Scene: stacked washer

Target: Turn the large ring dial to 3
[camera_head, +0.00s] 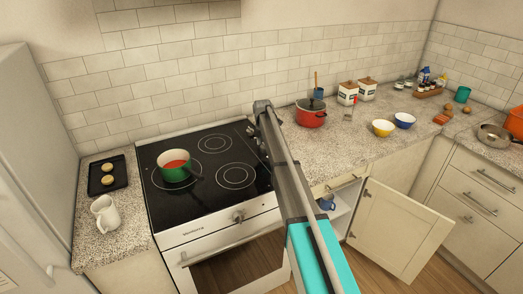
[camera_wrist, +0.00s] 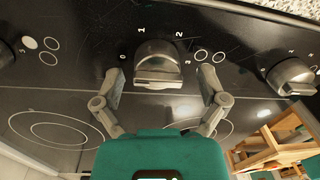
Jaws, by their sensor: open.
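A grey dial (camera_wrist: 158,62) sits on a black panel in the middle of the wrist view. The marks 0, 1, 2 and 3 run around it from left to right, and small circle symbols are printed beside it. Its raised grip bar lies across its near side; I cannot tell which mark it points to. My gripper (camera_wrist: 161,77) is open, with one finger on each side of the dial; contact is not clear. In the head view my arm reaches to the right edge of the black cooktop (camera_head: 160,207) and hides part of it.
Another dial (camera_wrist: 290,77) stands to the right in the wrist view. A red pot (camera_head: 311,116) stands on the counter. A cabinet door (camera_head: 400,228) hangs open at the right.

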